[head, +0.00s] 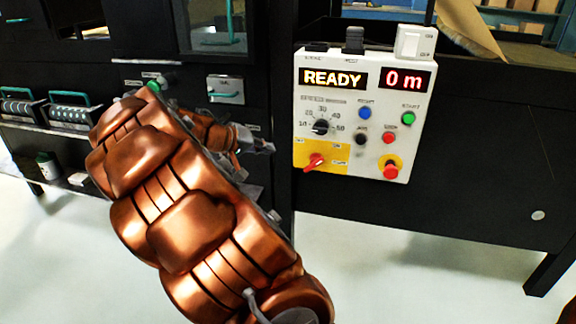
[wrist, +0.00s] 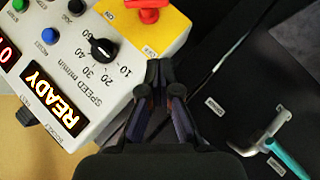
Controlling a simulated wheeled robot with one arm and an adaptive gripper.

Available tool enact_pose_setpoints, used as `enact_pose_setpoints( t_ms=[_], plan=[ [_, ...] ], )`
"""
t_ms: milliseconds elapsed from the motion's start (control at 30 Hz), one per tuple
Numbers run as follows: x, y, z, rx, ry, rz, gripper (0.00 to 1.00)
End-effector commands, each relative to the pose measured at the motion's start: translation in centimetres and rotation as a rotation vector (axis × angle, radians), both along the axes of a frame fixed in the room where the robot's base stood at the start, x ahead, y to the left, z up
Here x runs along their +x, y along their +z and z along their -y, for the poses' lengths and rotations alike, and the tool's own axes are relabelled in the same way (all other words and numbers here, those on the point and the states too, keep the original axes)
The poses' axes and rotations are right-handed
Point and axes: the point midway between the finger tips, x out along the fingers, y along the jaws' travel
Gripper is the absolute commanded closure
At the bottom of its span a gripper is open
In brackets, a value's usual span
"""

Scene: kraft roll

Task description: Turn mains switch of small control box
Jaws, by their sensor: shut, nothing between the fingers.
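The small control box (head: 345,140) is a white panel with lit displays reading READY and 0 m. Its mains switch (head: 314,161) is a red handle on a yellow plate at the lower left, lying at a slant. The switch also shows, partly cut off, at the top of the wrist view (wrist: 147,5). My gripper (head: 268,148) is left of the box in the head view, apart from the switch. In the wrist view my gripper (wrist: 160,70) has its fingertips together and empty, beside the box edge near the black speed knob (wrist: 103,49).
A red emergency stop (head: 390,170) on yellow sits at the box's lower right. Blue, black, green and red buttons are above it. A teal-handled latch (wrist: 285,150) is on the dark cabinet to the left of the box. A white rocker switch (head: 415,42) stands on the box top.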

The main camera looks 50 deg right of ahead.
Motion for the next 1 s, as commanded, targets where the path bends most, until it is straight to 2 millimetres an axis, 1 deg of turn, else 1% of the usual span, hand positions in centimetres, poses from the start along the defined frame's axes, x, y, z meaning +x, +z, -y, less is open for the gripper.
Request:
enact_pose_setpoints(
  t_ms=[167,600,800,1000],
  plan=[
    [-0.7,-1.2,1.8,0.002,-0.006,-0.002,1.00],
    [-2.4,-5.2,8.2,0.004,-0.005,-0.003,1.00],
    [-4.2,-7.0,8.7,0.003,-0.004,-0.005,1.00],
    [-4.8,-7.6,9.0,0.001,-0.002,-0.002,1.00]
  ],
)
